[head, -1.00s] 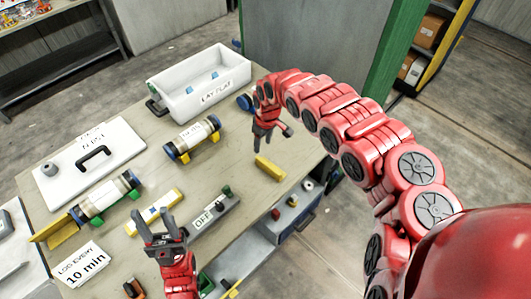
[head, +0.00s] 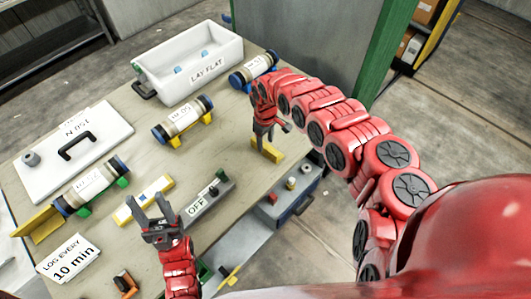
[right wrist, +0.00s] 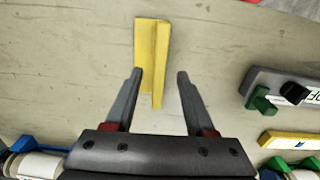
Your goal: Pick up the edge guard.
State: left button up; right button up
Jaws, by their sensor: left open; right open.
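The edge guard, a yellow angled strip (head: 272,152), lies on the table near its right edge. In the right wrist view the edge guard (right wrist: 150,45) has a flat flange and a raised rib. My right gripper (head: 266,143) is open over it and hides part of it in the head view. In the right wrist view the rib's near end lies between the open fingertips (right wrist: 160,73), and the left finger overlaps the flange; I cannot tell whether they touch. My left gripper (head: 152,208) is open and empty over the table's front.
A white "LAY FLAT" tray (head: 148,70) stands at the back. Core tubes (head: 183,118) rest on yellow and green cradles. A grey box marked OFF (head: 207,203) and a yellow-white bar (head: 150,196) lie nearer. A white lid (head: 98,158) with a black handle lies left.

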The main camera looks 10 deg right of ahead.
aim_at(267, 147)
jog(key=shift+f+b, duration=0.4)
jog(key=shift+f, duration=0.15)
jog(key=f+b, duration=0.2)
jog(key=f, duration=0.1)
jog(key=f+b, duration=0.1)
jog(key=shift+w+a+f+b, duration=0.15)
jog(key=shift+w+f+b, duration=0.1)
jog(key=shift+w+b, duration=0.1)
jog(key=shift+s+r, duration=0.15)
jog(key=shift+r, duration=0.1)
grip_shut()
